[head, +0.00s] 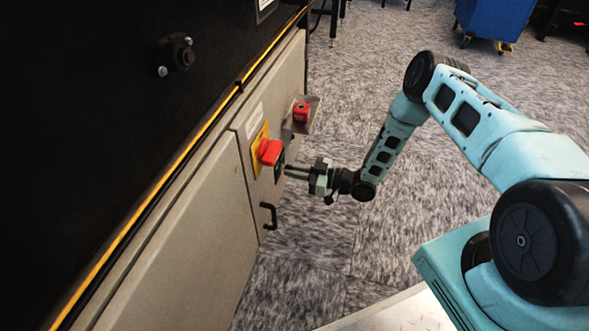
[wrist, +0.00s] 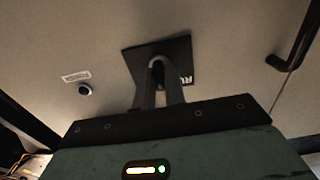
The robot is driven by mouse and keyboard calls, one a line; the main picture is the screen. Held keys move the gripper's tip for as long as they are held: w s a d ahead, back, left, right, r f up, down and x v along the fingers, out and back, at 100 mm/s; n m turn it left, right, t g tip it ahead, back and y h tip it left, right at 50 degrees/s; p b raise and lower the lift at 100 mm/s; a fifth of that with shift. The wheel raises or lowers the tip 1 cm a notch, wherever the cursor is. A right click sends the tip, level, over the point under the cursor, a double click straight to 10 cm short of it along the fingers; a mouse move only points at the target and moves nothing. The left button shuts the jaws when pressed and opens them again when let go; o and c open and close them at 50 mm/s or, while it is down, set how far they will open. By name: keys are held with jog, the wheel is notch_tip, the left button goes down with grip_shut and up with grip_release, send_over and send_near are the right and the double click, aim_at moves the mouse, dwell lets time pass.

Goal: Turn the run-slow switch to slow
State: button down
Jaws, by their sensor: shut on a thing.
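The run-slow switch shows in the wrist view as a black square plate (wrist: 177,54) with white lettering, partly reading "RU". Its knob is mostly hidden behind my fingers. My gripper (wrist: 159,72) has its two fingers close together at the middle of the plate, shut on the switch knob. In the head view my gripper (head: 285,171) reaches the grey cabinet door from the right, at a dark plate just below a red handle. Which way the knob points cannot be made out.
A red rotary handle (head: 270,152) on a yellow plate (head: 259,146) sits just above the switch. A red item (head: 301,112) stands on a small bracket beyond. A black door handle (head: 269,215) is below. A small round button (wrist: 85,89) is left of the plate. Open carpet lies right.

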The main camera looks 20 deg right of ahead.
jog(key=m, duration=0.5)
jog(key=shift+m, duration=0.4)
jog(key=shift+f+p, duration=0.1)
jog(key=shift+p, duration=0.2)
jog(key=c, duration=1.5)
grip_release()
jog(key=shift+o, duration=0.2)
jog(key=shift+d, duration=0.1)
jog(key=p+v, duration=0.5)
jog(key=v, duration=1.2)
jog(key=shift+s+p, duration=0.15)
jog(key=shift+p, duration=0.2)
